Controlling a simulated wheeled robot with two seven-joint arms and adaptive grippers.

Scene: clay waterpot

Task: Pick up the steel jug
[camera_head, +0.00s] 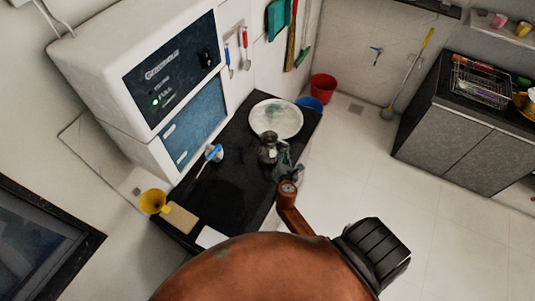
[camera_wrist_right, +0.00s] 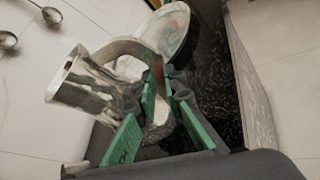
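The steel jug (camera_head: 267,151) stands on the dark counter in front of the round plate in the head view. In the right wrist view the shiny jug (camera_wrist_right: 92,88) is close, its spout to the left and its curved handle to the right. My right gripper (camera_head: 284,157) is right beside the jug, on its handle side. In the wrist view the green-padded fingers of this gripper (camera_wrist_right: 160,112) are spread, with the handle's lower part between them. Gaps seem to show around the handle; contact is unclear. My left gripper is not in view.
The round plate (camera_head: 277,118) lies behind the jug. A blue-and-white item (camera_head: 214,153), a yellow funnel (camera_head: 153,202) and a tan block (camera_head: 181,218) are to the left. A white dispenser (camera_head: 95,70) stands behind the counter. Red (camera_head: 323,88) and blue (camera_head: 310,104) buckets are beyond.

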